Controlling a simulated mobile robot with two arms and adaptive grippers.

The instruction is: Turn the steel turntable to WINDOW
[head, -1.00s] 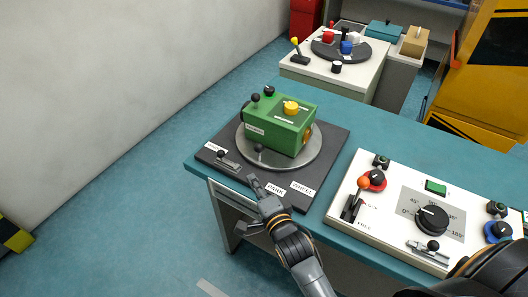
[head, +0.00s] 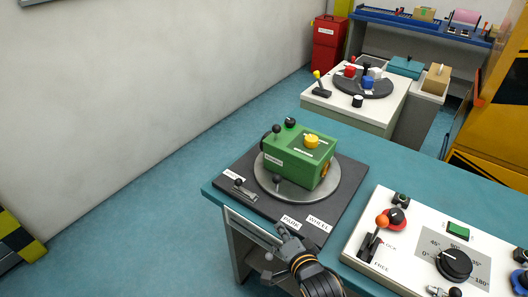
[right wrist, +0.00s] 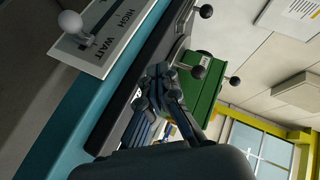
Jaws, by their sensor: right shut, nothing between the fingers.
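The steel turntable (head: 333,190) is a round grey disc on a dark base plate (head: 345,217) at the table corner, bearing a green box (head: 290,170) with a yellow knob. A black-knobbed peg (head: 276,181) stands at its front rim. White labels read PARK (head: 290,222) and WHEEL (head: 318,222) at the front; a third label (head: 234,176) on the left is too small to read. My right gripper (head: 283,230) is shut and empty by the plate's front edge, near PARK. In the right wrist view the fingers (right wrist: 160,82) are near a black-knobbed peg (right wrist: 198,72). My left gripper is out of view.
A sliding latch (head: 240,190) sits on the plate's left corner. A white side table (head: 325,107) stands behind. Teal tabletop between is clear.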

